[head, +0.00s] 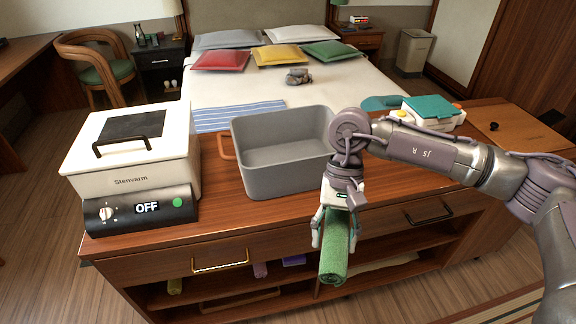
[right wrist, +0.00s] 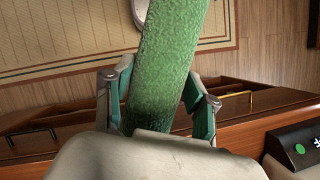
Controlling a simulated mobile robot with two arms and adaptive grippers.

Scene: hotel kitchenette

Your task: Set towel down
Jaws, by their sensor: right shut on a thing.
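A green rolled towel (head: 335,250) is held in my right gripper (head: 336,222), in front of the cabinet's front edge. In the right wrist view the towel (right wrist: 172,65) runs up between the two fingers of my right gripper (right wrist: 160,100), which is shut on it. The towel is apart from the cabinet top, as far as the head view shows. A grey open bin (head: 285,188) stands on the wooden cabinet top (head: 215,205), left of and behind the gripper. It looks empty. My left gripper is not in view.
A white towel warmer (head: 135,175) reading OFF stands at the left of the cabinet top. A blue striped cloth (head: 240,115) lies behind the bin. A white and teal box (head: 428,112) stands at the right.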

